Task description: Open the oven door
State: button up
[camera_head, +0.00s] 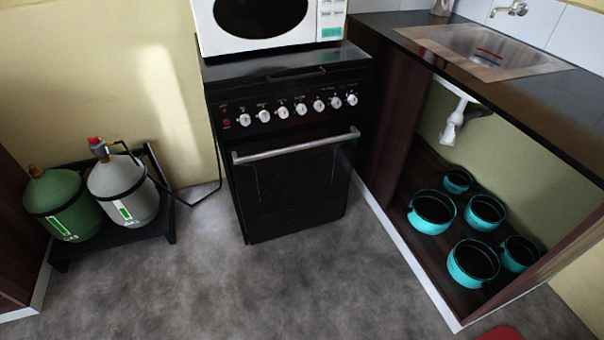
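The black oven (290,150) stands against the back wall in the middle of the head view. Its dark door (296,185) is shut, flush with the oven front. A silver bar handle (296,147) runs across the top of the door. Above the handle is a row of several white knobs (301,109), with a small red light at the left. My gripper and arm do not show in this view, so nothing is seen touching the handle or door.
A white microwave (270,22) sits on the oven top. Green (66,203) and grey (123,189) gas cylinders stand on a low black stand at left. At right, a counter with a sink (484,47) covers an open cabinet holding several turquoise pots (472,263). The grey floor (270,285) before the oven is clear.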

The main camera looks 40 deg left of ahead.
aim_at(281, 170)
jog(key=i+j+u, duration=0.1)
jog(key=i+j, duration=0.2)
jog(key=i, duration=0.2)
jog(key=i+j+u, duration=0.15)
jog(key=i, duration=0.35)
jog(key=i+j+u, duration=0.1)
jog(key=i+j, duration=0.25)
jog(key=i, duration=0.2)
